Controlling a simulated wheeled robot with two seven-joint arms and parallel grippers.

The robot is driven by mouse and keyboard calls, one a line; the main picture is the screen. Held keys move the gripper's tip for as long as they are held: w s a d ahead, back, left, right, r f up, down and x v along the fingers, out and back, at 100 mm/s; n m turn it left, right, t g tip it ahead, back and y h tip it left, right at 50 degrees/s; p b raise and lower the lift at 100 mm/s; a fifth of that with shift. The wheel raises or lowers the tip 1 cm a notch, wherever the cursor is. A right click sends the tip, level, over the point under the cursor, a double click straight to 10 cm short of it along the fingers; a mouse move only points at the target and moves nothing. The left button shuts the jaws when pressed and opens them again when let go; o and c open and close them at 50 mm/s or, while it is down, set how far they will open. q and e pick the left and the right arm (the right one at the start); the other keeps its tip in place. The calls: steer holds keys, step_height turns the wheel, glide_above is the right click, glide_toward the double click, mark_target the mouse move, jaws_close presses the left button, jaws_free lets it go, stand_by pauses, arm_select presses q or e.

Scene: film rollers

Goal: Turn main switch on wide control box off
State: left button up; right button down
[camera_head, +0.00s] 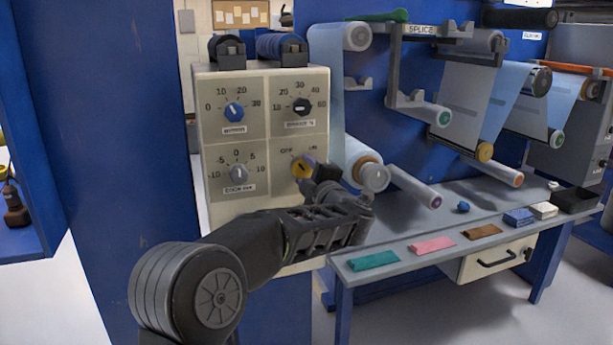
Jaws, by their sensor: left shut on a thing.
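The wide control box (270,130) is cream coloured and faces me, with several dials in two rows. The knob's exact angle is hard to tell. The blue dial (234,112), black dial (302,106) and grey dial (239,174) are clear of the gripper. My right gripper is not in view.
A blue post (100,150) stands left of the box. Film rollers (372,177) are close to the right of my gripper. A grey bench (400,255) carries coloured cloths, including a green one (374,261), plus small blocks and a black tray (577,199).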

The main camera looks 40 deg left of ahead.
arm_select(q)
steer(key=shift+f, duration=0.1)
steer(key=o, duration=1.4)
steer(key=shift+c, duration=0.2)
steer(key=p+v, duration=0.1)
steer(key=v, duration=0.6)
steer(key=shift+s+d, duration=0.25)
steer(key=shift+d, duration=0.1)
